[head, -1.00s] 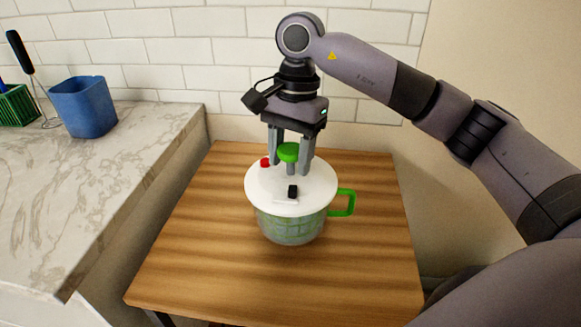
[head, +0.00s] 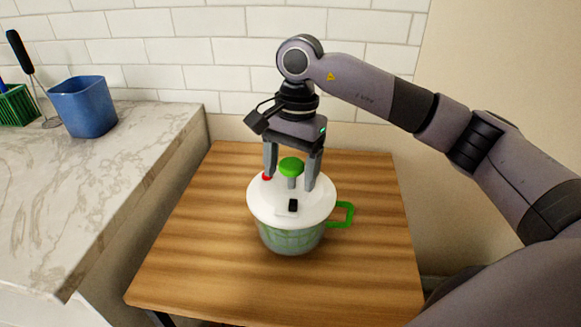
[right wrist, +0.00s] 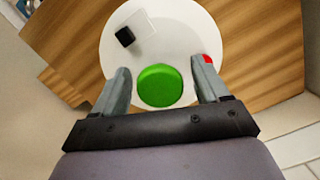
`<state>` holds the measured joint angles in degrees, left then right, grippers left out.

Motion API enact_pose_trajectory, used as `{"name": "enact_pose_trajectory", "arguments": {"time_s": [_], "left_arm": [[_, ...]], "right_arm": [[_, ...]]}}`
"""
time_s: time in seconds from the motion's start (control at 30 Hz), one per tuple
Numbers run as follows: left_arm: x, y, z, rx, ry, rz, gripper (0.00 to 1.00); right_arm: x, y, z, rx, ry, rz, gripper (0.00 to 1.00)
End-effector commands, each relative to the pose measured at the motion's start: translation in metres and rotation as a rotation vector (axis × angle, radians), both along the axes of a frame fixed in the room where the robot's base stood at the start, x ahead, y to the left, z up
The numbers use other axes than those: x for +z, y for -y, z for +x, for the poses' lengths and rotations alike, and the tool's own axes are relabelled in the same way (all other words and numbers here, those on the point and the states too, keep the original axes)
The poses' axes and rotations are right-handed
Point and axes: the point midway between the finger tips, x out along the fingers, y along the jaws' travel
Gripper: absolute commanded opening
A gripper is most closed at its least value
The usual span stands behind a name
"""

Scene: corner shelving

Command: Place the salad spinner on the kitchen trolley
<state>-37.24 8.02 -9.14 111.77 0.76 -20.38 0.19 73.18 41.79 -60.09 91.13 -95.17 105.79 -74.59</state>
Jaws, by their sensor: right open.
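The salad spinner (head: 292,235) stands upright on the wooden top of the trolley (head: 200,255), near its middle. It has a white lid (head: 265,205), a green knob (head: 291,166) on top and a green side handle (head: 345,214). My right gripper (head: 291,181) is open, pointing down, with one finger on each side of the knob. In the right wrist view the green knob (right wrist: 160,86) sits between the spread fingers, with gaps on both sides. The white lid (right wrist: 165,40) lies beneath. My left gripper is not in view.
A marble counter (head: 110,170) stands on the left, higher than the trolley top. A blue cup (head: 84,107) and a green basket (head: 17,105) stand on it. A white tiled wall (head: 170,50) is behind. The trolley top is bare around the spinner.

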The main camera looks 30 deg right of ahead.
Motion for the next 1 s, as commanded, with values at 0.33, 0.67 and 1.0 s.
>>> {"name": "enact_pose_trajectory", "arguments": {"time_s": [0.33,0.67,1.0], "left_arm": [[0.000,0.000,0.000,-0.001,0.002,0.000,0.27],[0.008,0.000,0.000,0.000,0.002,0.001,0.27],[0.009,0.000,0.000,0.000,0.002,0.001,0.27]], "right_arm": [[0.066,0.007,0.004,0.000,0.005,0.002,0.74],[0.115,0.014,0.007,-0.001,0.001,0.000,0.74],[0.120,0.014,0.007,0.000,0.000,0.000,0.74]]}}
